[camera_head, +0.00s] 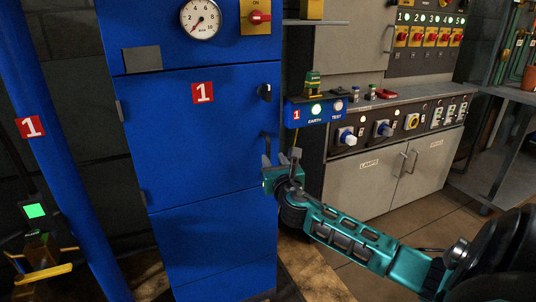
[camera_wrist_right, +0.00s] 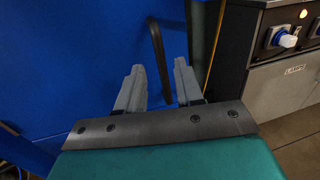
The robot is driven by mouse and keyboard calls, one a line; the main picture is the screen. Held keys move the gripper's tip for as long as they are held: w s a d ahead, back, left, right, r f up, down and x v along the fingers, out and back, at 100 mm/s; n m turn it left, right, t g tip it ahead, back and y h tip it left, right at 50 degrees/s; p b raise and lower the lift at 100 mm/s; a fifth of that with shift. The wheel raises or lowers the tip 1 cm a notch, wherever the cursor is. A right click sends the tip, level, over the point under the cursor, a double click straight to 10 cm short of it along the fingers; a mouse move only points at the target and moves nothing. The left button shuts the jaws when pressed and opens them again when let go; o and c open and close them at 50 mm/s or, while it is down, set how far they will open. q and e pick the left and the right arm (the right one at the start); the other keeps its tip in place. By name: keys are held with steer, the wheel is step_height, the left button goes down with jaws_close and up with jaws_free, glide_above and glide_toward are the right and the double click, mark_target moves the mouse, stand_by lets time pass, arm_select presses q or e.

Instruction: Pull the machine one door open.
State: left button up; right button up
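The machine one door (camera_head: 200,135) is a blue panel with a red "1" label, and it looks shut, flush with the blue cabinet. Its dark bar handle (camera_head: 265,148) stands upright near the door's right edge, below a small black knob (camera_head: 264,92). My right gripper (camera_head: 281,163) is at the handle's lower right in the head view. In the right wrist view its two grey fingers (camera_wrist_right: 160,85) are apart, with the handle (camera_wrist_right: 157,50) showing in the gap between them. Whether they reach around it in depth is unclear. My left gripper is in neither view.
A blue box with "EARTH" and "TEST" lamps (camera_head: 316,110) sits just right of the door. A control bench with grey "LAMPS" cupboards (camera_head: 365,182) stands further right. A blue post (camera_head: 52,130) is at the left. Floor shows at lower right.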

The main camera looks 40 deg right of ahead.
mark_target(269, 151)
steer(key=shift+b+x, duration=0.9)
steer(key=shift+x, duration=2.6)
steer(key=shift+f, duration=0.1)
steer(key=shift+c, duration=0.4)
jaws_close()
